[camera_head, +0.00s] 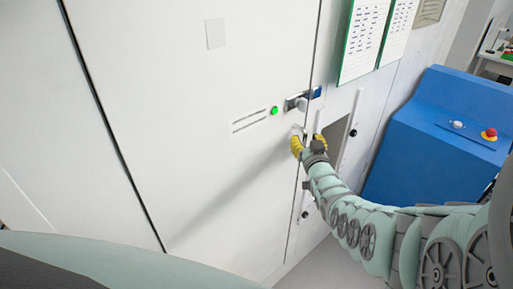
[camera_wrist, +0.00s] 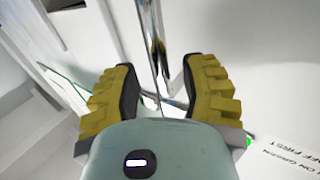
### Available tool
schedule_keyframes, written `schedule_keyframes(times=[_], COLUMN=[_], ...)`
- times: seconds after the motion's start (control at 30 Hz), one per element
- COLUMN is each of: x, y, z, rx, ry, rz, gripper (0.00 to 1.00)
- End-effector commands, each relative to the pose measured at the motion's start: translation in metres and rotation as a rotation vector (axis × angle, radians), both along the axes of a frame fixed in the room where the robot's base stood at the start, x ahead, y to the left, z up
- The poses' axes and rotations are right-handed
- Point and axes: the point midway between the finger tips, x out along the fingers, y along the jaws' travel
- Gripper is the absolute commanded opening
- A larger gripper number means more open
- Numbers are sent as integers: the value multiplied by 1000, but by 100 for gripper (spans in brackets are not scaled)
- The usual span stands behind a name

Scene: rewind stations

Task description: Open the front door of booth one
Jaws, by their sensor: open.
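A white door panel (camera_head: 220,80) fills much of the head view; no booth number is legible. A metal handle (camera_head: 303,100) sits at its right edge, by a vertical seam. My gripper (camera_head: 308,143) is open just below the handle, with its yellow fingers apart. In the wrist view, a shiny metal bar (camera_wrist: 152,30) runs between and beyond the open fingers of my gripper (camera_wrist: 161,85). I cannot tell whether either finger touches it. The door looks closed.
A green light (camera_head: 274,111) is left of the handle. Printed sheets (camera_head: 364,38) hang above right. A recessed opening (camera_head: 336,140) is right of my gripper. A blue cabinet (camera_head: 435,135) with a red button (camera_head: 489,134) stands at right. Floor shows below.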

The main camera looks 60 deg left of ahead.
Motion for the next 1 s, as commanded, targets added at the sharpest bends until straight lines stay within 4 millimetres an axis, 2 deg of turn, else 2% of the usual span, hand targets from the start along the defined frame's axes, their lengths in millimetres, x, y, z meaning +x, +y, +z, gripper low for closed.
schedule_keyframes(times=[0.2, 0.5, 0.53, 1.0], x=[1, 1, 1, 1], y=[10, 11, 11, 11], z=[-1, 0, 0, -1], rx=[-2, -3, -2, -2], ry=[1, 1, 2, 2], rz=[6, 6, 6, 6], gripper=[43, 43, 49, 0])
